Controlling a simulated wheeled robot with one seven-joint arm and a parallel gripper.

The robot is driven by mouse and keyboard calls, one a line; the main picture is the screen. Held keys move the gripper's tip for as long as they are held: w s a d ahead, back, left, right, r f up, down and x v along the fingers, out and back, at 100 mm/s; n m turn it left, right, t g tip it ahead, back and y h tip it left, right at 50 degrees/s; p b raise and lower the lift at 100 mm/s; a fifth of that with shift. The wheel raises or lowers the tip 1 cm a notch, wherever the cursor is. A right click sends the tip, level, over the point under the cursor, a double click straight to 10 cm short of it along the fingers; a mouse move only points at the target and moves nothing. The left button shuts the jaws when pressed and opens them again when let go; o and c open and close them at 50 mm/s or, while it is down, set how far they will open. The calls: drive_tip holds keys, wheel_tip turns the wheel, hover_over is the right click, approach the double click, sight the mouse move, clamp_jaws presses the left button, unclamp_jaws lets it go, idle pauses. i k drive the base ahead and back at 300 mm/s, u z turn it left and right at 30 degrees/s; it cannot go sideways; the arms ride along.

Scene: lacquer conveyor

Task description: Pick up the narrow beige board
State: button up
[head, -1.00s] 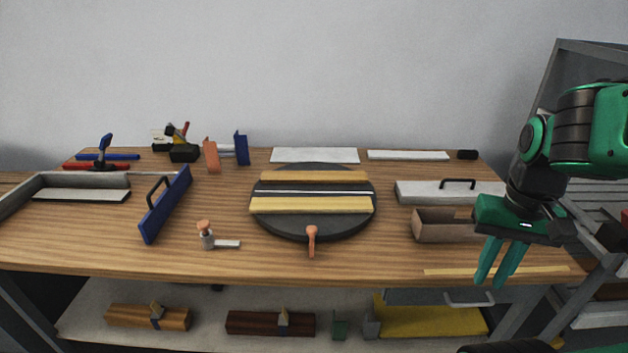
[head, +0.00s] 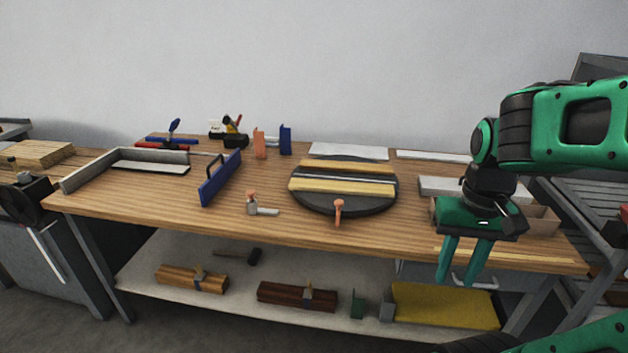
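A narrow beige board (head: 530,259) lies flat along the front right edge of the wooden workbench (head: 330,235). Its left part is partly hidden behind my gripper's fingers. My gripper (head: 460,278) points down in front of the bench's front right edge. Its two green fingers are apart with nothing visible between them. Two wider yellowish boards, the rear one (head: 333,167) and the front one (head: 341,186), lie on a dark round turntable (head: 345,208) left of my gripper.
An open brown box (head: 541,218) stands behind my gripper, partly hidden. An orange-handled tool (head: 338,211) lies at the turntable's front. A blue float (head: 221,178) stands further left. The lower shelf (head: 240,306) holds wood blocks and a yellow panel (head: 443,305).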

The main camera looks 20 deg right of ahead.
sight(320, 165)
drive_tip(key=u, duration=0.65)
drive_tip(key=k, duration=0.8)
drive_tip(key=u, duration=0.55)
drive_tip(key=i, duration=1.3)
drive_tip(key=z, duration=1.25)
drive_tip(key=i, duration=0.85)
drive_tip(key=z, duration=0.7)
drive_tip(key=i, duration=0.3)
drive_tip(key=z, duration=0.25)
